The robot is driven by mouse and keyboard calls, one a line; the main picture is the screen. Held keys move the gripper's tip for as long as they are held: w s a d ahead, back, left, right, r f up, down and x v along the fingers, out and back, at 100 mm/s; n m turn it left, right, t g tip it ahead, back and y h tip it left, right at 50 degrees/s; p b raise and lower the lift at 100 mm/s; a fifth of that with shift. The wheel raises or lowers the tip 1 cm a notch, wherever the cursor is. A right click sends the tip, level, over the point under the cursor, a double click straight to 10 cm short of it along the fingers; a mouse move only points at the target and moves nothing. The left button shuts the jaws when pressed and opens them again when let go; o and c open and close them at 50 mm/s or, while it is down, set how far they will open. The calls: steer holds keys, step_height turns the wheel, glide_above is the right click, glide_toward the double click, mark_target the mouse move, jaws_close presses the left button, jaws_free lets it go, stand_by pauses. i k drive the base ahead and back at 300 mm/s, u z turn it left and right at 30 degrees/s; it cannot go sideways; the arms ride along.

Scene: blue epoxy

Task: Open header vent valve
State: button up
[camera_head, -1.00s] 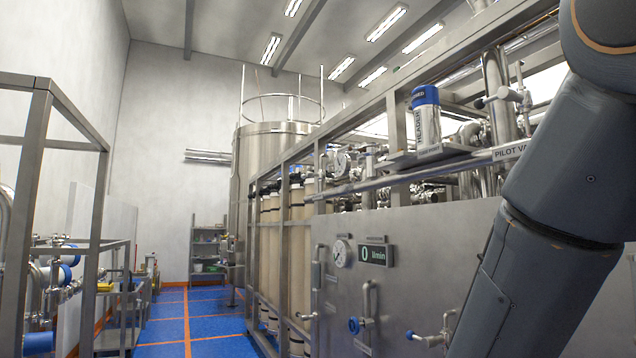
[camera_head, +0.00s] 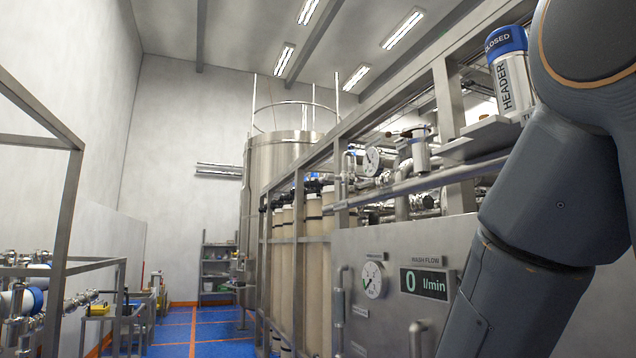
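A white canister (camera_head: 510,85) labelled HEADER stands upright on a metal shelf at the upper right, partly hidden behind my arm. Its blue cap (camera_head: 506,42) reads CLOSED. Which handle works the header vent valve cannot be told. My grey arm fills the right side of the view. My gripper is outside the frame.
A steel panel with a round gauge (camera_head: 373,280) and a display (camera_head: 424,283) reading 0 l/min stands ahead, under a metal frame. Left is a railing frame (camera_head: 70,200) with pipework. A blue floor aisle (camera_head: 205,330) runs free between them toward a shelf rack (camera_head: 218,268).

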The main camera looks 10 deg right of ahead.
mark_target(328, 176)
steer(key=u, duration=0.45)
steer(key=i, duration=0.75)
steer(key=u, duration=0.75)
steer(key=i, duration=1.3)
steer(key=z, duration=0.65)
steer(key=i, duration=1.15)
steer(key=z, duration=0.8)
